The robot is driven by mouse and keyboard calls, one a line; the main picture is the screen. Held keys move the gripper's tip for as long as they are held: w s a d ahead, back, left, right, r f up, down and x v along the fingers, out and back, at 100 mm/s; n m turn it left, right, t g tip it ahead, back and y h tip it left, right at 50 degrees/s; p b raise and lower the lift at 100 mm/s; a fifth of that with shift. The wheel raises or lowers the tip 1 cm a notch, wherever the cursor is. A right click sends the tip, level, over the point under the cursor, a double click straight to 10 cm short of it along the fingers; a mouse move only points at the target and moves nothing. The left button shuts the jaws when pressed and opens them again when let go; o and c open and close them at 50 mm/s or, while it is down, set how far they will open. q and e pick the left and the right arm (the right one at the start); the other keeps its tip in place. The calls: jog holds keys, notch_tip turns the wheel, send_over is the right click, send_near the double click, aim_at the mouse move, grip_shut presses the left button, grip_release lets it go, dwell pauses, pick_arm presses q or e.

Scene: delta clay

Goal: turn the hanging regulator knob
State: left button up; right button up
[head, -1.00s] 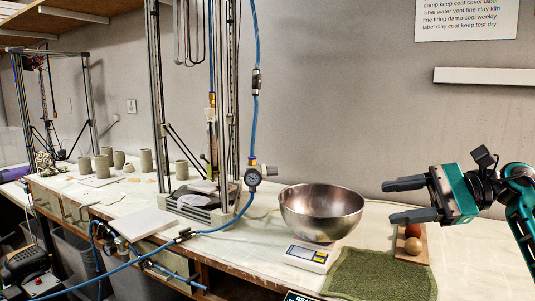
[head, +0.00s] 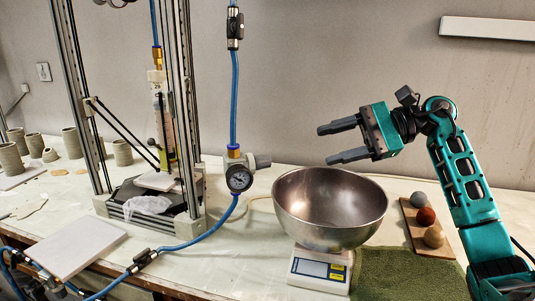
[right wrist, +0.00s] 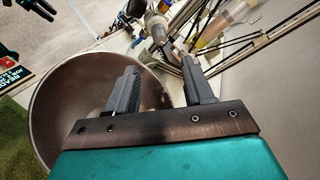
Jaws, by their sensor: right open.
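The regulator (head: 238,172) hangs on a blue air hose in front of the wall, with a round dark gauge on its front. Its grey knob (head: 262,161) sticks out to the right. My right gripper (head: 322,145) is open and empty, its fingers pointing left toward the knob, up and to the right of it with a clear gap. In the right wrist view the regulator (right wrist: 157,28) shows beyond the fingertips, near the top centre, partly blurred among the hose and frame parts.
A steel bowl (head: 330,235) stands on a white scale (head: 320,271) below my right gripper. A board (head: 414,237) with clay balls and a green towel (head: 400,276) lie to the right. A metal-framed clay printer (head: 185,100) stands left of the regulator.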

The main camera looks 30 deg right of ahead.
aim_at(261, 162)
jog(key=p+x, duration=0.2)
jog(key=x, duration=1)
jog(key=shift+r, duration=0.15)
jog(key=shift+c, duration=0.5)
jog(key=c, duration=0.3)
grip_shut()
